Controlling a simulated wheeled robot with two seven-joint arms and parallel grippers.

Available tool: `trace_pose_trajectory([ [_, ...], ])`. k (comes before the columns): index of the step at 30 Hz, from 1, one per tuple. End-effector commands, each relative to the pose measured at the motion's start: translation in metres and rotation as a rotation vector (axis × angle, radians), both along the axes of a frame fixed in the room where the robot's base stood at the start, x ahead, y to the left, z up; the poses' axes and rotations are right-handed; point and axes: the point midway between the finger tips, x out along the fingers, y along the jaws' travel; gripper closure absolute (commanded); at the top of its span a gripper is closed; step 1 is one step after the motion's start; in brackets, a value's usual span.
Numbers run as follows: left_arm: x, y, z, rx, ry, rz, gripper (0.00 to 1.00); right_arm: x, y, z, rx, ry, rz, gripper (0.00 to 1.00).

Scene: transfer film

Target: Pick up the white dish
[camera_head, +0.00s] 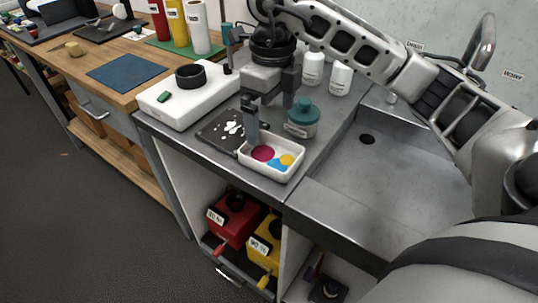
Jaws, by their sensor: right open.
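The white dish (284,175) is a small shallow rectangular tray with rounded corners near the front edge of the grey counter. Magenta, blue and yellow round patches show inside it. My right gripper (270,121) points down over the dish's back side, its jaws apart with nothing seen between them. The nearer finger's tip overlaps the dish's back left rim in the picture; I cannot tell whether it touches. The other finger ends behind the dish, close to a teal-lidded jar. My left gripper is not in view.
A dark plate with white blobs (211,131) lies left of the dish, and the teal-lidded jar (302,113) stands behind it. A white device with a black ring (178,108) is further left. White bottles (339,79) stand behind. A sink basin (380,165) lies right.

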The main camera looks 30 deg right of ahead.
Motion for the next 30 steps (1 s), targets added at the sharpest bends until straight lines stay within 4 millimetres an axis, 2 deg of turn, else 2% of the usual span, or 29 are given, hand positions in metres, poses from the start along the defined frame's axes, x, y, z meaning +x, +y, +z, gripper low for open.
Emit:
trace_pose_trajectory([
  [3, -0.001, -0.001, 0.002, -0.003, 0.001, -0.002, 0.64, -0.001, 0.000, -0.026, 0.000, 0.004, 0.001, 0.00],
  [6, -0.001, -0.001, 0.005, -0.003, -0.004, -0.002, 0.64, 0.000, 0.000, -0.039, 0.000, 0.003, 0.000, 0.00],
  [14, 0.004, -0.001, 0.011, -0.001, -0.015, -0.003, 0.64, 0.001, -0.001, -0.058, 0.000, 0.003, 0.000, 0.00],
  [18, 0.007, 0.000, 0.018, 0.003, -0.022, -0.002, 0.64, 0.004, -0.004, -0.079, 0.000, 0.005, -0.001, 0.00],
  [21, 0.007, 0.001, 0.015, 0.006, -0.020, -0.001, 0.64, 0.004, -0.004, -0.093, 0.002, 0.001, 0.000, 0.00],
  [24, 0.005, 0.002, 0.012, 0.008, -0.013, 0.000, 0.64, 0.005, -0.004, -0.100, 0.002, 0.000, 0.001, 0.00],
  [30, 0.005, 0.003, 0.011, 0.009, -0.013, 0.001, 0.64, 0.005, -0.004, -0.102, 0.003, -0.003, 0.000, 0.00],
])
